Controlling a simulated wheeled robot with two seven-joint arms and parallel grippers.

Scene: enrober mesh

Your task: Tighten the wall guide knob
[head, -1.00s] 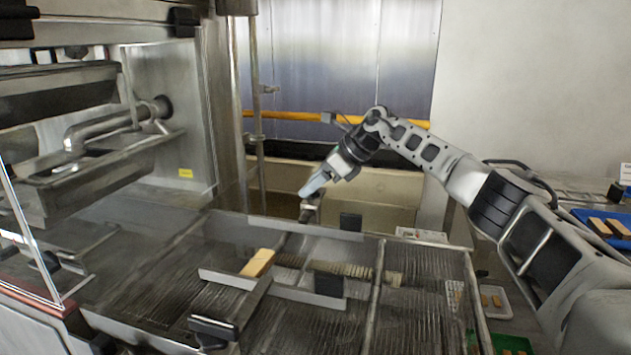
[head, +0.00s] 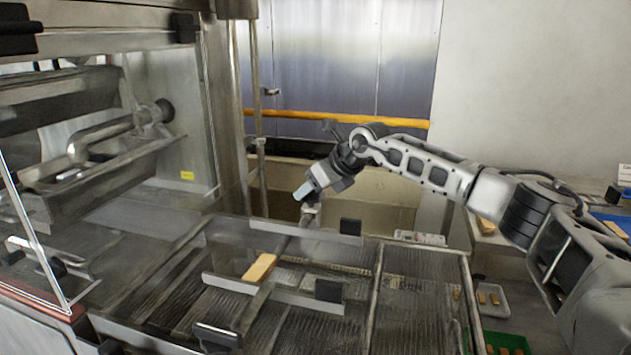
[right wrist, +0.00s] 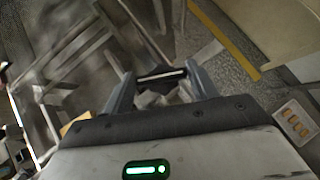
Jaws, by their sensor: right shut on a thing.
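My right gripper (head: 307,194) reaches down at the far edge of the mesh belt, and it also shows in the right wrist view (right wrist: 160,80). It is shut on the wall guide knob (right wrist: 161,75), a dark bar with a light streak between the two grey fingers. In the head view the knob is mostly hidden by the gripper. The metal wall guide (head: 285,295) lies across the mesh belt (head: 415,300) and bears a black block (head: 328,290). My left gripper is not in view.
A tan bar (head: 260,267) lies on the mesh beside the guide. Other black blocks stand at the far edge (head: 350,226) and in front (head: 217,335). The steel enrober housing (head: 170,130) rises at left. A white tray (head: 505,308) and a green tray (head: 520,341) sit at right.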

